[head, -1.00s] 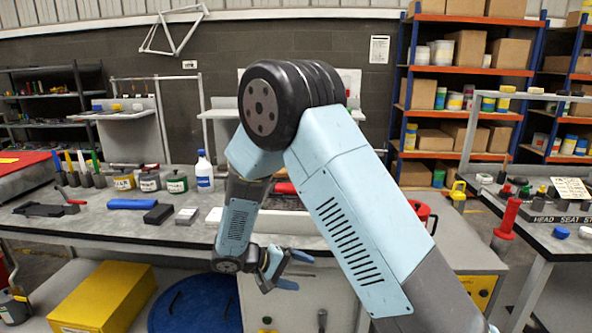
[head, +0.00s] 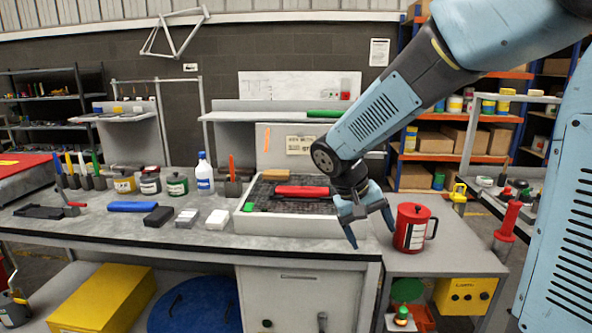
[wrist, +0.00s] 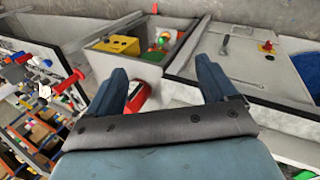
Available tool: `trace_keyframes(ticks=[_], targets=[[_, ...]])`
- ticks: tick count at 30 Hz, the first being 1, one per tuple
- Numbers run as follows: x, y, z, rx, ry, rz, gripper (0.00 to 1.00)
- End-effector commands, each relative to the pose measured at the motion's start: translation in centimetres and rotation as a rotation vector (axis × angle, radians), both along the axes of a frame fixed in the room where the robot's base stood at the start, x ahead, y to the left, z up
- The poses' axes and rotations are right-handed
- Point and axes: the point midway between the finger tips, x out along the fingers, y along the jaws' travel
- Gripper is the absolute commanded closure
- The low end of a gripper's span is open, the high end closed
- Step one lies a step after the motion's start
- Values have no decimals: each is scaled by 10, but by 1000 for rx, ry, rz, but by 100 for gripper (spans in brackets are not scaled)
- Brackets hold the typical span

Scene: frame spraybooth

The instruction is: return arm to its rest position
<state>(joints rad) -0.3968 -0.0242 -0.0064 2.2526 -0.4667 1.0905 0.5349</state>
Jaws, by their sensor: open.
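My gripper (head: 371,222) is open and empty in the head view. It hangs in front of the bench edge, between the white tray (head: 290,225) on its left and the red mug (head: 411,228) on its right. Its fingers point down and forward, apart from each other. In the wrist view both open fingers (wrist: 166,88) show, with part of a red object (wrist: 141,97) beyond the left finger. My arm comes in from the upper right and bends down at the wrist.
The bench holds a red item (head: 302,191) in the tray, a white-and-blue bottle (head: 204,174), several tins and a blue tool (head: 132,206). A yellow box (head: 103,298) and a blue round lid (head: 195,305) lie below. A yellow control box (head: 467,295) stands under the mug's table.

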Motion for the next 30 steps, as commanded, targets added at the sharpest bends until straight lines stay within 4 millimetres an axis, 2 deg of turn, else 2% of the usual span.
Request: trace_keyframes(ticks=[3,12,21,30], targets=[[-17,-15,18,70,-33,-17,15],[-62,-44,54,227,-136,-33,15],[-107,-61,81,354,-279,-28,15],[-145,-69,97,430,-424,-12,15]])
